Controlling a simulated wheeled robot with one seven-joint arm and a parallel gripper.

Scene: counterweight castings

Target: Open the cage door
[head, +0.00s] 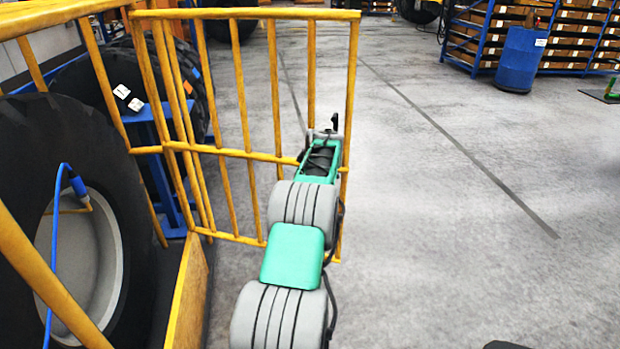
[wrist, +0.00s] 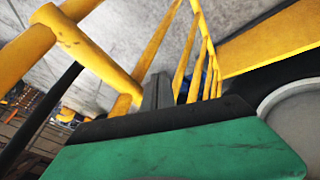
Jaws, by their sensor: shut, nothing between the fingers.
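The cage door (head: 240,155) is a yellow barred frame in the head view. It stands out to the right from the cage's yellow frame (head: 108,85), at an angle to the cage's side, with an open gap between its free edge and the near cage panel. My gripper (head: 334,123) is beside the door's free right edge, near its middle rail. In the wrist view my gripper (wrist: 157,90) is shut and empty, close to yellow bars (wrist: 85,50). I cannot tell whether it touches them. My wrist hides part of the door's lower right.
A large black tyre (head: 135,250) with a grey rim and a blue hose (head: 55,250) stands in the cage at left. A blue stand (head: 160,130) is behind the bars. A blue drum (head: 522,60) and racks (head: 470,35) are at the far right. The floor right of the door is clear.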

